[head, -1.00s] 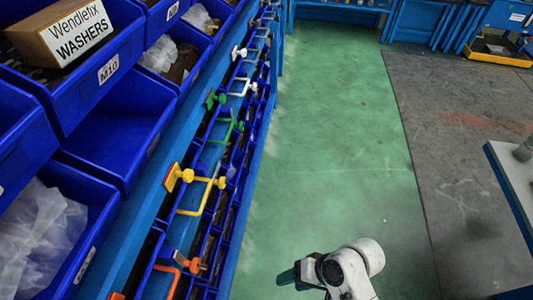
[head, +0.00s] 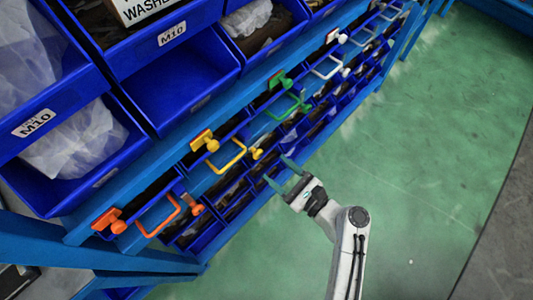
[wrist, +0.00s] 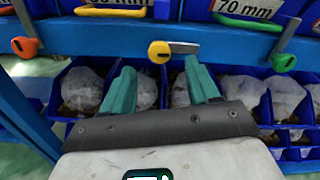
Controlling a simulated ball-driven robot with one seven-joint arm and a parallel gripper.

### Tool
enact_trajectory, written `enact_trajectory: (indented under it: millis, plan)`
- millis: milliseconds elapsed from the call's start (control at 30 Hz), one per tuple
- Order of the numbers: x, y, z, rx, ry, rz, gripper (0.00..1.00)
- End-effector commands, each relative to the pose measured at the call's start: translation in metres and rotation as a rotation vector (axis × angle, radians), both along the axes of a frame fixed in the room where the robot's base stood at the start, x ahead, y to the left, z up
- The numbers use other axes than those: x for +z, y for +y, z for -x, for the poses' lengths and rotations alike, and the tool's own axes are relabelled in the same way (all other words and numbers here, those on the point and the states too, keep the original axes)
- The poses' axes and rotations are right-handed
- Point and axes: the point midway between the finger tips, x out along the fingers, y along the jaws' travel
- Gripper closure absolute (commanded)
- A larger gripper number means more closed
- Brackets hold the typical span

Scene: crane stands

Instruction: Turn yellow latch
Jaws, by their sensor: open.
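The yellow latch (wrist: 160,52) has a round yellow knob with a grey metal lever pointing right in the wrist view. It sits on the blue rail below a yellow handle (wrist: 115,10). In the head view a small yellow knob (head: 257,153) shows beside the yellow handle (head: 230,157). Another yellow knob (head: 211,145) sits on a plate above that handle. My gripper (head: 281,172) has open, empty teal fingers and is beside the rack, close to the lower yellow knob. In the wrist view the latch is just beyond and above the gap between the fingertips (wrist: 160,75); no contact shows.
An orange knob (wrist: 25,46) is left of the latch and a green knob (wrist: 283,62) is right. Blue bins with bagged parts (wrist: 80,88) lie below the rail. Open green floor (head: 410,170) is right of the rack.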

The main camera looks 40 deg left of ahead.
Motion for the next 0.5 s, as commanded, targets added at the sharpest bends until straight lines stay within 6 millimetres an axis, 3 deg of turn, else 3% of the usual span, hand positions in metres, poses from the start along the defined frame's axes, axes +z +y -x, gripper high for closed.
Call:
enact_trajectory:
  millis: [200,500]
  plan:
    - [0.001,0.039,-0.003,0.002,-0.002,0.001,0.4]
    - [0.0,0.061,-0.004,0.0,-0.001,0.001,0.4]
